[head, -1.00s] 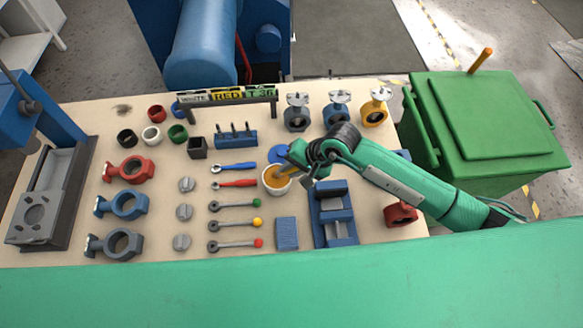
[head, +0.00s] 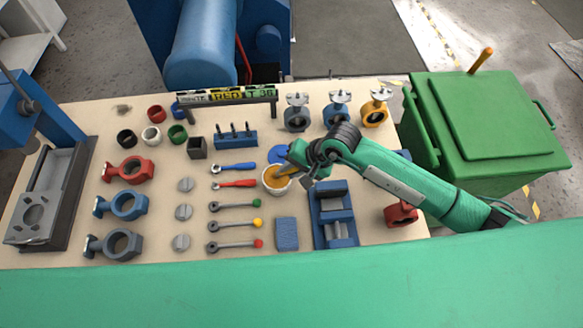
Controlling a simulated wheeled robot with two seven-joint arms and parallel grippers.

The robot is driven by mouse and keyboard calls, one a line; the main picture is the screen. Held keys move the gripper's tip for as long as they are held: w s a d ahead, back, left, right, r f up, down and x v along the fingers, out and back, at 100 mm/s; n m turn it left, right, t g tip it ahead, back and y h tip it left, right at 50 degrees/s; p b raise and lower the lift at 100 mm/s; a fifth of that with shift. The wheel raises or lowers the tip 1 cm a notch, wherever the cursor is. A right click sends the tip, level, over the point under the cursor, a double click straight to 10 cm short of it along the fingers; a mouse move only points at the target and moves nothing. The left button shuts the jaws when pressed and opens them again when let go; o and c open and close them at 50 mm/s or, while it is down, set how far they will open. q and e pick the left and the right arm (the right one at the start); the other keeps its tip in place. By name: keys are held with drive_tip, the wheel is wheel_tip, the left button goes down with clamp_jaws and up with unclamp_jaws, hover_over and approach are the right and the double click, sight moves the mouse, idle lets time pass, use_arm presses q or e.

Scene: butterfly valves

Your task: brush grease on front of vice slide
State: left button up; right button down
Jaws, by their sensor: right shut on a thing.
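The blue vice (head: 333,213) stands on the bench right of centre, with its grey slide (head: 337,231) at the near end. A white pot of amber grease (head: 277,181) stands just left of the vice. My right gripper (head: 293,166) is above the pot's right rim, tilted down to the left. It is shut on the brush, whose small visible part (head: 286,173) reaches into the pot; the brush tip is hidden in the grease. My left gripper is not in view.
A blue lid (head: 278,154) lies behind the pot. A blue sponge-like block (head: 287,233) lies left of the vice. Red and blue tools (head: 234,183) lie left of the pot. Several valves (head: 338,110) stand at the back. A red valve body (head: 401,213) stands right of the vice.

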drive_tip(key=shift+s, duration=0.1)
drive_tip(key=shift+r+p, duration=0.45)
drive_tip(key=shift+r, duration=0.45)
drive_tip(key=shift+r+p, duration=0.65)
drive_tip(key=shift+r, duration=1.9)
drive_tip(key=s+d+r+n+g, duration=0.1)
drive_tip(key=d+r, duration=0.3)
drive_tip(key=d, duration=0.4)
drive_tip(key=s+d+r+n+g, duration=0.1)
drive_tip(key=d+r+n, duration=0.2)
drive_tip(key=d, duration=0.6)
wheel_tip(320, 180, up, 2)
drive_tip(key=shift+s+r+g, duration=0.1)
drive_tip(key=shift+s+g, duration=0.15)
drive_tip(key=shift+g, duration=0.15)
